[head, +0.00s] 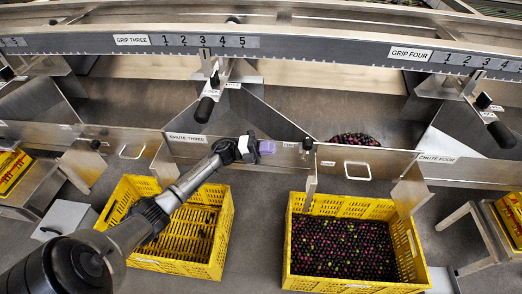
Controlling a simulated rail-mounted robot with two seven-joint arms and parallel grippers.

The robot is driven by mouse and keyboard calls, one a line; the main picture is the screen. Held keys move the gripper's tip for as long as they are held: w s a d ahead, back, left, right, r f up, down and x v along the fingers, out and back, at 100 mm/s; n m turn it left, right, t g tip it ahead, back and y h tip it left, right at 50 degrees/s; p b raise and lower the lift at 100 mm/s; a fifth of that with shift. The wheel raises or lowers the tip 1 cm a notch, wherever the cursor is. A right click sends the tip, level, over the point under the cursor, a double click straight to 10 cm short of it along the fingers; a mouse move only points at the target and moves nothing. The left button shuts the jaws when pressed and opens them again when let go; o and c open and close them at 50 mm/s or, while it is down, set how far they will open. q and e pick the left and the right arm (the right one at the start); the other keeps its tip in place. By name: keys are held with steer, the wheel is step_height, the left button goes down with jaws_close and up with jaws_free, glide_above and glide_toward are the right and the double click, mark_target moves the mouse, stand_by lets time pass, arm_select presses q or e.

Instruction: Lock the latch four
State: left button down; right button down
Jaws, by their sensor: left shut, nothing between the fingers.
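No label reading latch four is legible. A small dark knob (307,144) stands on top of the steel chute front, just left of a gate panel with a white handle (357,170); I cannot tell whether it is latch four or whether it is locked. My left gripper (267,147) is shut and empty, with purplish fingertips pointing right toward this knob and a visible gap between them. The chute four label (437,159) is further right. My right gripper is not in view.
A yellow crate of dark and green fruit (409,250) stands below the gate. A yellow crate (224,235) with little in it stands left, partly behind my arm. Black-handled grip levers (205,108) and (501,134) hang from the numbered rail (285,45).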

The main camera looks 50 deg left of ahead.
mark_target(305, 152)
arm_select(q)
steer(key=b+x, duration=0.2)
steer(key=x, duration=0.6)
steer(key=shift+w+d+b, duration=0.15)
steer(key=shift+w+b, duration=0.1)
steer(key=shift+b, duration=0.05)
